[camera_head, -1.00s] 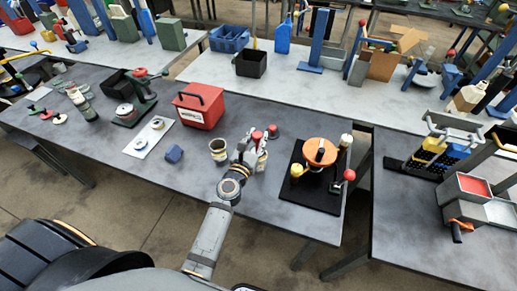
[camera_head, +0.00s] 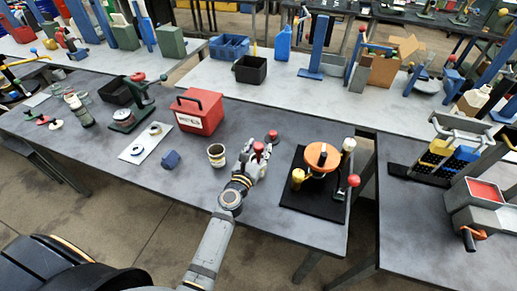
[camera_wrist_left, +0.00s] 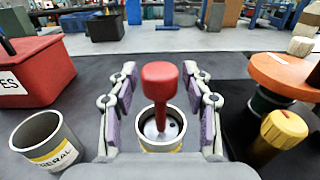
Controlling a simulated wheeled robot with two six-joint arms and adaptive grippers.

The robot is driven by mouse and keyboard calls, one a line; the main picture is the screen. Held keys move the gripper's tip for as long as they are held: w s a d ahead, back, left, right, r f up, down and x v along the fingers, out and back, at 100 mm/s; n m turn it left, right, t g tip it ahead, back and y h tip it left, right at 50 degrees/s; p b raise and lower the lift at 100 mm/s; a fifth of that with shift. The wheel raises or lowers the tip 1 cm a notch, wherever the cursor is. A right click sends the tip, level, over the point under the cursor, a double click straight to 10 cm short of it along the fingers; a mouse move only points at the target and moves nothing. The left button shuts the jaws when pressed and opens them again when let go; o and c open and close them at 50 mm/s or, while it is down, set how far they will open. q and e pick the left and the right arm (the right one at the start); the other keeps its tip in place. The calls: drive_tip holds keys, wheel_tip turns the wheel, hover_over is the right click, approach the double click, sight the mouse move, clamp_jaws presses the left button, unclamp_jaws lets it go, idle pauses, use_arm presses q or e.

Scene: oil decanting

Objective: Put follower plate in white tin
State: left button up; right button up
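The follower plate has a red knob handle (camera_wrist_left: 160,82), and its knob also shows in the head view (camera_head: 258,148). Its grey disc (camera_wrist_left: 158,129) shows inside the rim of a tin (camera_wrist_left: 182,118), with the handle standing up out of it. I take this to be the white tin; its lower part is mostly hidden. My left gripper (camera_wrist_left: 161,100) is open, its fingers spread on either side of the handle with gaps to it. It also shows in the head view (camera_head: 255,163). My right gripper is not in view.
A second tin (camera_wrist_left: 45,145) with a yellow label stands to the left. A red box (camera_head: 198,112) is behind it. An orange-topped device (camera_head: 322,157) on a black board (camera_head: 300,198) stands to the right. The grey table is clear in front.

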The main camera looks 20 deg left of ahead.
sight(257, 152)
use_arm(q)
drive_tip(key=shift+r+p, duration=0.4)
drive_tip(key=s, duration=0.2)
drive_tip(key=s+b, duration=0.1)
drive_tip(key=s, duration=0.2)
drive_tip(key=s+b, duration=0.1)
drive_tip(key=s, duration=0.1)
drive_tip(key=shift+s+a+f, duration=0.15)
drive_tip(key=shift+a+f, duration=0.05)
drive_tip(key=shift+f, duration=0.1)
drive_tip(key=shift+s+r, duration=0.1)
drive_tip(key=shift+s, duration=0.05)
